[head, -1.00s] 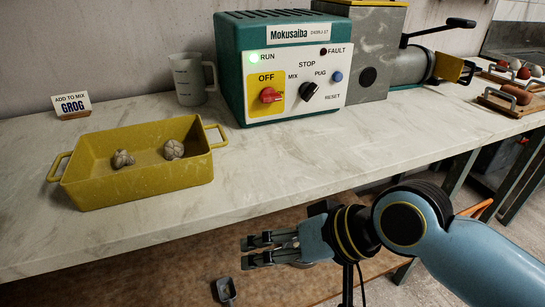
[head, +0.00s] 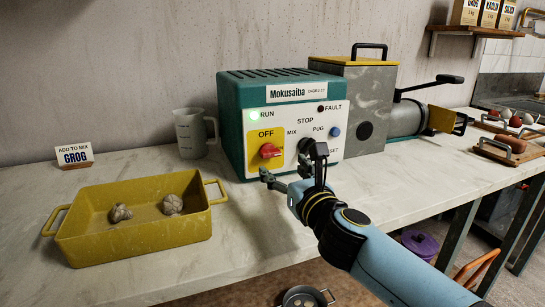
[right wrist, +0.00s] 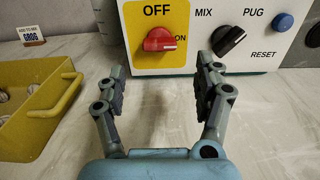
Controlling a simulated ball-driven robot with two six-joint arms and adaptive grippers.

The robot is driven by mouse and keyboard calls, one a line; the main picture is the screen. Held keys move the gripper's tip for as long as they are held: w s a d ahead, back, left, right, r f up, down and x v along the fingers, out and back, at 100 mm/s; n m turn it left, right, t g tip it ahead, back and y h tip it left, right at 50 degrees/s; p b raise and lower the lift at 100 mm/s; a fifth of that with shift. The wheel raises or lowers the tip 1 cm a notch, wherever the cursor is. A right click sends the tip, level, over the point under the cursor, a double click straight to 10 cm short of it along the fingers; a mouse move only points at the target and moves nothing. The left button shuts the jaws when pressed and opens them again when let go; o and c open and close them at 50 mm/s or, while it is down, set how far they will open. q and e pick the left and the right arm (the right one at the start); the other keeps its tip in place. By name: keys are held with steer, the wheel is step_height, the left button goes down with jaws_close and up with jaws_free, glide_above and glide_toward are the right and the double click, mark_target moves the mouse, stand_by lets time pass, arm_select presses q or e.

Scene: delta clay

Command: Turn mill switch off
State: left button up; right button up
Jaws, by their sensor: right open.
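The mill (head: 290,115) is a green and grey machine with a white front panel. Its red rotary switch (head: 269,151) sits on a yellow plate marked OFF, and ON shows beside the knob in the right wrist view (right wrist: 160,40). The RUN lamp glows green. My right gripper (head: 292,166) is in front of the panel, low and between the red switch and the black selector knob. In the right wrist view its open, empty fingers (right wrist: 160,78) frame the red knob from below, apart from it. My left gripper is not in view.
A yellow tray (head: 75,246) with clay lumps stands at left, with a clear measuring jug (head: 193,133) behind it. The black selector knob (right wrist: 229,40) and blue button (right wrist: 284,22) are right of the switch. The counter before the mill is bare.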

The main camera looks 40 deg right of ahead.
mark_target(270, 152)
steer(key=x, duration=0.7)
steer(key=shift+w, duration=0.15)
steer(key=c, duration=1.2)
steer(key=shift+o, duration=0.2)
